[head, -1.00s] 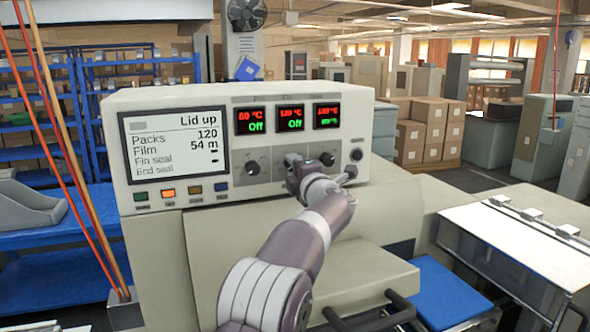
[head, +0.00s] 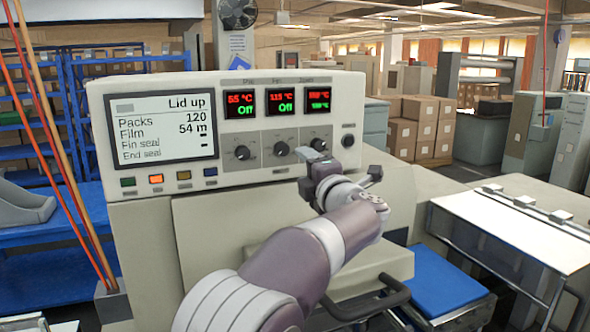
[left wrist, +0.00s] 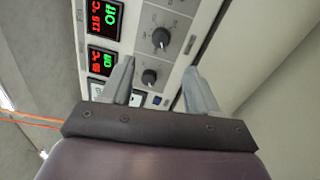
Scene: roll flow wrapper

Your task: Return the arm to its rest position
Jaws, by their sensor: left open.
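My left gripper (head: 338,165) is open and empty, held in front of the lower right part of the wrapper's control panel (head: 220,190). In the left wrist view its two fingers (left wrist: 158,78) stand wide apart with nothing between the tips. Beyond them are panel knobs (left wrist: 160,38) and red-green displays. My left forearm (head: 300,255) reaches up from the bottom of the head view. The right gripper is not in view.
The screen (head: 165,128) reads "Lid up". Two displays read 55 °C Off (head: 240,102) and 115 °C Off (head: 280,102). A dark handle (head: 370,300) lies below my arm. A blue pad (head: 445,285) and white-topped table (head: 510,230) are at right.

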